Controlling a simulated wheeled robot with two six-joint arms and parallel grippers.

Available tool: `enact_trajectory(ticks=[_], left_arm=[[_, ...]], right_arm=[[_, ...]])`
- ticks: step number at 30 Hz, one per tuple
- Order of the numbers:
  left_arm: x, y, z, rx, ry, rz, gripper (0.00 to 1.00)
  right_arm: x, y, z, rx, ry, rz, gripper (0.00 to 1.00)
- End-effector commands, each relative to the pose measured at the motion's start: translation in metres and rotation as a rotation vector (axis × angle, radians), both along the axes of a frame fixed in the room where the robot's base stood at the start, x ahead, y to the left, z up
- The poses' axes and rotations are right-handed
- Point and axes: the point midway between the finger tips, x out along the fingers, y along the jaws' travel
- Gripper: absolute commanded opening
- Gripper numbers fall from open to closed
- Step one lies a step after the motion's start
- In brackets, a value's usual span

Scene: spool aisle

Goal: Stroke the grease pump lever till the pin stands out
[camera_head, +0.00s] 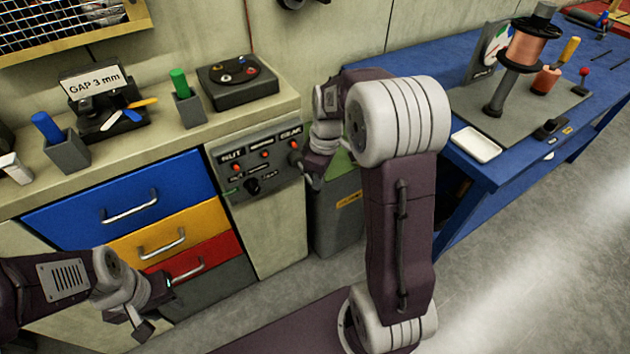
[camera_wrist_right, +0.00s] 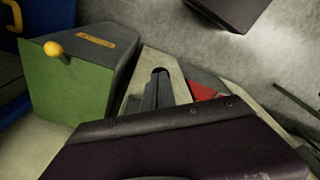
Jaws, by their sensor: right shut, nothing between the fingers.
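I cannot make out for certain a grease pump, its lever or its pin. A green and grey box (camera_head: 338,205) with an orange label stands at the end of the counter, behind my right arm. In the right wrist view the box (camera_wrist_right: 75,85) shows a yellow ball knob (camera_wrist_right: 54,49) on its green side. My right gripper (camera_head: 316,181) is shut and empty, in front of the control panel (camera_head: 258,160) and near the box. My left gripper (camera_head: 143,325) hangs low in front of the drawers; its fingers are too small to read.
A blue table (camera_head: 465,105) at the right holds a copper spool (camera_head: 527,48), a red pot with a yellow handle (camera_head: 546,79), a small red-knobbed lever (camera_head: 583,75) and a white tray (camera_head: 475,145). The counter (camera_head: 150,135) carries several small items. Floor at the right is clear.

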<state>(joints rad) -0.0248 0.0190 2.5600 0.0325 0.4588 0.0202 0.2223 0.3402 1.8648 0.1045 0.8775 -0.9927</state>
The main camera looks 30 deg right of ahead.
Motion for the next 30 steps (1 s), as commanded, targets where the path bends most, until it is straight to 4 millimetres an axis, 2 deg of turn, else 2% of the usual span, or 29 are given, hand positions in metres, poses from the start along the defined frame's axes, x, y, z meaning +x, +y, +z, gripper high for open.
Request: enact_trajectory(ticks=[12, 21, 27, 30], left_arm=[[0.000, 0.000, 0.000, 0.000, 0.000, 0.000, 0.36], [0.000, 0.000, 0.011, 0.000, 0.000, 0.000, 0.36], [0.000, 0.000, 0.010, 0.000, 0.000, 0.000, 0.36], [0.000, 0.000, 0.013, 0.000, 0.000, 0.000, 0.36]], right_arm=[[-0.001, 0.000, -0.002, 0.000, 0.004, 0.000, 0.00], [-0.024, -0.020, 0.010, 0.000, 0.004, -0.001, 0.00], [-0.024, -0.020, 0.008, 0.000, 0.003, 0.001, 0.00], [-0.024, -0.020, 0.015, 0.000, 0.001, 0.001, 0.00]])
